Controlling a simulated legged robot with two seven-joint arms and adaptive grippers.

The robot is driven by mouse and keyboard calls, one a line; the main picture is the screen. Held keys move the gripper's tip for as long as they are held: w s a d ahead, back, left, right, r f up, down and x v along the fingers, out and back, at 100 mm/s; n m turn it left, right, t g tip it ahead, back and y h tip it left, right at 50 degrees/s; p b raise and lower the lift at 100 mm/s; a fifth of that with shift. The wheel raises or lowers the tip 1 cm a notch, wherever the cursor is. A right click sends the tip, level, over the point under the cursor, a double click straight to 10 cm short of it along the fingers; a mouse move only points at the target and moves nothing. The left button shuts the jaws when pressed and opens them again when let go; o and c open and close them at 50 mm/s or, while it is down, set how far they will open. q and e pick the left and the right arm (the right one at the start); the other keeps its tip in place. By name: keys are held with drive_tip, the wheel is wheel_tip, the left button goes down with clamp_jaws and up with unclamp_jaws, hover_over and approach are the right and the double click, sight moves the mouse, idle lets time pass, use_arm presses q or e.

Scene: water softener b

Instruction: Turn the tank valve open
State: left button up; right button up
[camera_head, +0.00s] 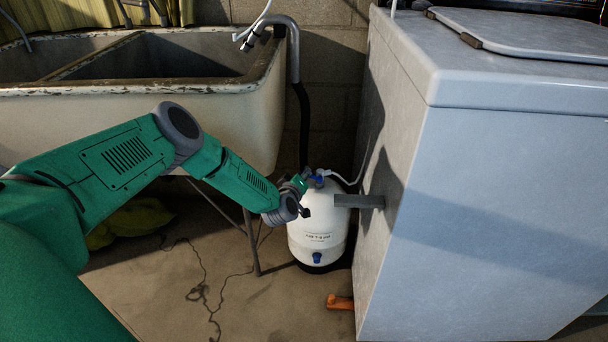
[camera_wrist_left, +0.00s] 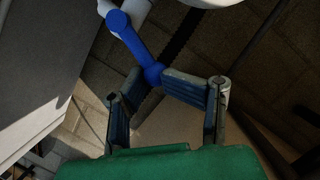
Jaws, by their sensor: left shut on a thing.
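The white tank (camera_head: 318,236) stands on the floor between the sink and the large pale box. Its blue valve handle (camera_head: 318,180) is at the top. In the left wrist view the blue valve handle (camera_wrist_left: 130,42) is a long lever that runs from the white tank (camera_wrist_left: 210,3) side down to my fingers. My left gripper (camera_head: 304,182) is at the tank's top, and in the left wrist view the left gripper (camera_wrist_left: 153,78) is shut on the lever's rounded end. In the head view the fingers are small and partly hidden by my wrist. My right gripper is out of view.
A large pale box (camera_head: 490,210) stands close at the right of the tank. A worn double sink (camera_head: 225,110) is at the back left, with a dark hose (camera_head: 304,125) beside it. An orange object (camera_head: 340,302) and a thin cord (camera_head: 200,285) lie on the floor.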

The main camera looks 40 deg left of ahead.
use_arm(q)
drive_tip(key=shift+o, duration=0.2)
drive_tip(key=shift+s+a+f+b, duration=0.15)
drive_tip(key=shift+f+b, duration=0.55)
drive_tip(key=shift+f, duration=0.1)
drive_tip(key=shift+o, duration=0.2)
drive_tip(key=shift+f+b, duration=0.35)
drive_tip(key=o, duration=1.2)
drive_tip(key=shift+f, duration=0.1)
drive_tip(key=shift+r, duration=0.2)
